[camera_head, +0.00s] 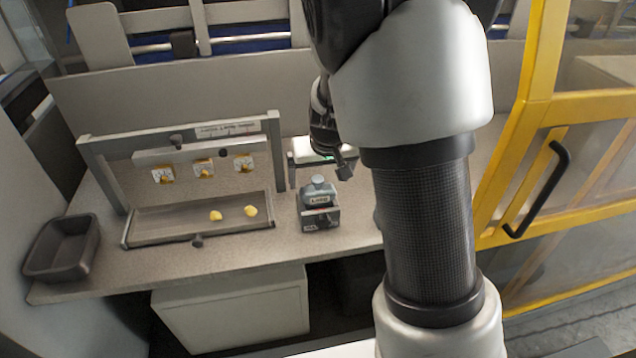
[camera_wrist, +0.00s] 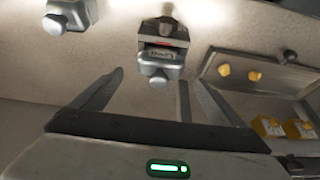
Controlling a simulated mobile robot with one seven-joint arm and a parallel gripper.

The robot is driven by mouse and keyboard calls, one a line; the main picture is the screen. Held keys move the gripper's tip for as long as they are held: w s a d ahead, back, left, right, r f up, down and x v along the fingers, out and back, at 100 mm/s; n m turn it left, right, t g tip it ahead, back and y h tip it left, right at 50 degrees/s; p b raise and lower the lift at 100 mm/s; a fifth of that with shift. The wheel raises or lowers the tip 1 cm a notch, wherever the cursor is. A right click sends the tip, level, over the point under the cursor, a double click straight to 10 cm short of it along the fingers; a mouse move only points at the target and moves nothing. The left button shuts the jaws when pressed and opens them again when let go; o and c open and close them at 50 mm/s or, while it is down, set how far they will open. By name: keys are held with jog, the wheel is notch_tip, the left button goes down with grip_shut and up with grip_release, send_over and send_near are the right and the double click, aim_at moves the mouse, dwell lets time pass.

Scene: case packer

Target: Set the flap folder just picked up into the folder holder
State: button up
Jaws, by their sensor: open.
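The flap folder (camera_head: 319,189) is a grey-blue piece with a white label and a knob. It appears seated upright in the folder holder (camera_head: 321,223), a small grey block on the bench. In the wrist view the flap folder (camera_wrist: 161,66) and the holder (camera_wrist: 163,29) are ahead of the fingertips. My gripper (camera_head: 319,178) is open above the flap folder, its fingers apart on either side. The gripper also shows in the wrist view (camera_wrist: 152,80), with nothing between its fingers. How deep the folder sits is hidden.
Left of the holder is a shallow tray (camera_head: 146,236) with two yellow pieces, below a frame (camera_head: 103,178) carrying several yellow-white parts. A dark bin (camera_head: 48,268) is at the bench's left end. Another grey knobbed piece (camera_wrist: 76,12) shows in the wrist view. A yellow-framed door (camera_head: 520,130) stands right.

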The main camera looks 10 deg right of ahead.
jog(key=s+a+r+y, duration=0.1)
jog(key=s+r+y, duration=0.1)
jog(key=s+r, duration=1.3)
jog(key=s+d+r+t+h, duration=0.1)
jog(key=s+r, duration=0.3)
jog(key=s, duration=0.7)
jog(key=shift+s+h+p, duration=0.25)
jog(key=shift+h+p, duration=0.05)
jog(key=shift+h, duration=0.2)
